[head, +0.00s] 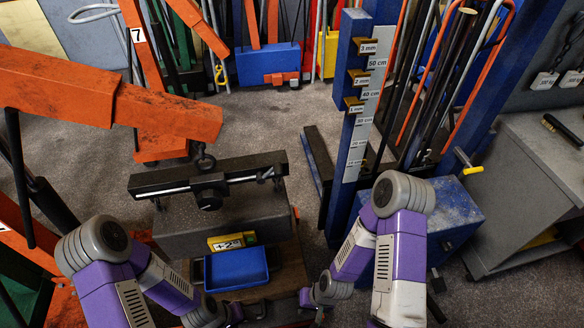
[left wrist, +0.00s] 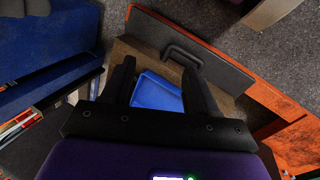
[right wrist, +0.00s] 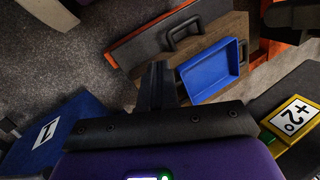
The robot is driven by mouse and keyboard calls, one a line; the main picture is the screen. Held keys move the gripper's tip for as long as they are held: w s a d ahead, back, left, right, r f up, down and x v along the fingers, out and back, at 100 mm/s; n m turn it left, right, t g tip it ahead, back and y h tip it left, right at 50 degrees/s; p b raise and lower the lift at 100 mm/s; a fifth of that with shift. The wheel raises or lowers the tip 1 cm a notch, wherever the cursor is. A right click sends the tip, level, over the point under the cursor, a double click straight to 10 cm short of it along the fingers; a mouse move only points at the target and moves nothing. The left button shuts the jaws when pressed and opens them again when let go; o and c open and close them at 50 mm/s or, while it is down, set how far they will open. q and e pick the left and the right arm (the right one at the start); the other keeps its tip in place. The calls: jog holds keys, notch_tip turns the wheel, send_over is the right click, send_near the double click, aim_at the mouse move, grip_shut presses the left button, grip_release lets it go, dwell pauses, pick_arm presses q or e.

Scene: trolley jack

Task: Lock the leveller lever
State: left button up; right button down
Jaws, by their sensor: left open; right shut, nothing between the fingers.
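A black leveller beam (head: 150,185) with a bright rod lies across a grey block (head: 215,222) in the head view. A small dark fitting (head: 268,174) sits near its right end; I cannot tell whether this is the lever, or whether it is locked. My left gripper (left wrist: 160,75) is open and empty, pointing at a blue tray (left wrist: 150,92). In the head view it is low, below the tray (head: 236,268). My right gripper (right wrist: 160,68) is shut and empty, beside the blue tray (right wrist: 210,72). In the head view (head: 318,295) it is right of the tray. Both are apart from the beam.
A yellow wedge marked +2 (head: 232,241) stands behind the tray. A black handle (right wrist: 186,32) shows on a board near the tray. A blue column with a height scale (head: 358,130) rises right of the beam. Orange crane parts (head: 115,105) crowd the left. A grey cabinet (head: 530,190) stands right.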

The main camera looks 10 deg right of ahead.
pick_arm(q)
jog(key=o, duration=0.7)
notch_tip(320, 180, up, 3)
jog(key=p, duration=0.3)
jog(key=shift+r, duration=0.2)
pick_arm(e)
jog(key=w+d+r+m+y+p, duration=0.1)
jog(key=w+d+r+m, duration=0.1)
jog(key=w+r+m, duration=0.3)
jog(key=w+d+m+g+y+p, duration=0.1)
jog(key=w+d+m+y, duration=0.15)
jog(key=w, duration=0.55)
jog(key=w+d+r+m+y+p, duration=0.1)
jog(key=w+d+r+m, duration=0.1)
jog(key=w+r+m, duration=0.3)
pick_arm(q)
notch_tip(320, 180, up, 8)
jog(key=p, duration=0.5)
jog(key=shift+f, duration=0.25)
pick_arm(e)
jog(key=w+d+r+m+y, duration=0.1)
jog(key=w+d+r+y, duration=0.2)
jog(key=r, duration=0.7)
jog(key=w+d+r+m+y, duration=0.1)
jog(key=w+d+r+y, duration=0.2)
jog(key=w+d+r, duration=0.3)
notch_tip(320, 180, up, 5)
jog(key=shift+w+d+r+m+t+y, duration=0.2)
jog(key=shift+w+m+t+y, duration=0.15)
jog(key=shift+w, duration=0.6)
